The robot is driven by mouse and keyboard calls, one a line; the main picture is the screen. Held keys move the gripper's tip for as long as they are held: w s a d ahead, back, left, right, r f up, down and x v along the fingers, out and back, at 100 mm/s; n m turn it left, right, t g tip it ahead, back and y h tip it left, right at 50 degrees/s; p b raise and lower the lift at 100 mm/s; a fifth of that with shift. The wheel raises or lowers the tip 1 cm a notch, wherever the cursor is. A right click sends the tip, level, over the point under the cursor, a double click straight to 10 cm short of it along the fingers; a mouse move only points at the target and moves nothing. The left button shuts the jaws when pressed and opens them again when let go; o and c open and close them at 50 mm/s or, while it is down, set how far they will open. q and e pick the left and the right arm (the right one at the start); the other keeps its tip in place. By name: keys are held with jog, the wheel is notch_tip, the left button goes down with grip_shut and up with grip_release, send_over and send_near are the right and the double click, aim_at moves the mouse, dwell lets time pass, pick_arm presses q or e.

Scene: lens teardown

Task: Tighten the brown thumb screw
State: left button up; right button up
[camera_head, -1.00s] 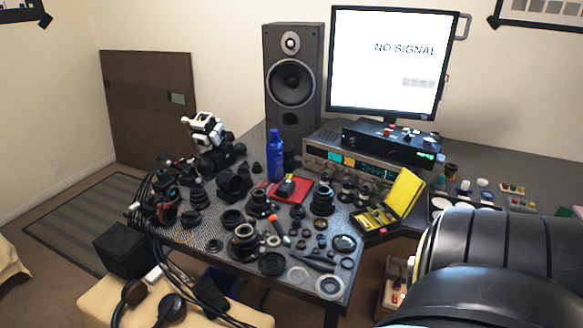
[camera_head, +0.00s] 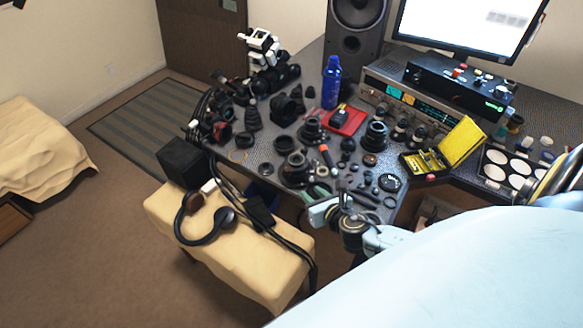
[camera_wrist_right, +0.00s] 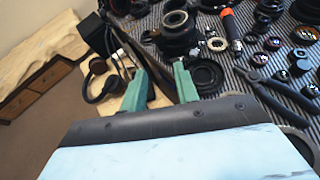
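I cannot pick out a brown thumb screw for certain in either view. A dark lens assembly with a pale ring (camera_wrist_right: 178,30) stands just beyond my right fingertips in the right wrist view. It also shows among the parts near the table's front in the head view (camera_head: 294,170). My right gripper (camera_wrist_right: 160,70) has two green fingers set apart, with nothing visible between them. In the head view the right gripper (camera_head: 318,190) is over the table's front edge, close to the lens parts. Whether it touches anything is unclear. My left gripper is not in view.
An orange-handled tool (camera_head: 326,156), several lenses and loose rings crowd the table. A blue bottle (camera_head: 331,82), a red tray (camera_head: 347,120) and an open yellow case (camera_head: 462,143) stand behind. Headphones (camera_head: 207,228) lie on the cloth-covered stool (camera_head: 245,260) in front.

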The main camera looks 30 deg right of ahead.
aim_at(289, 171)
jog(key=shift+n, duration=0.4)
jog(key=b+x, duration=0.1)
jog(key=x, duration=0.3)
jog(key=r+b+x, duration=0.1)
jog(key=x, duration=0.4)
jog(key=b+x, duration=0.1)
jog(key=x, duration=0.3)
jog(key=shift+w+a+r+b, duration=0.1)
jog(key=shift+w+b, duration=0.3)
jog(key=shift+w, duration=0.1)
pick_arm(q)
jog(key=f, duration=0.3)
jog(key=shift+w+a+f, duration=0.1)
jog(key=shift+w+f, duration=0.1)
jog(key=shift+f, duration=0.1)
pick_arm(e)
grip_shut()
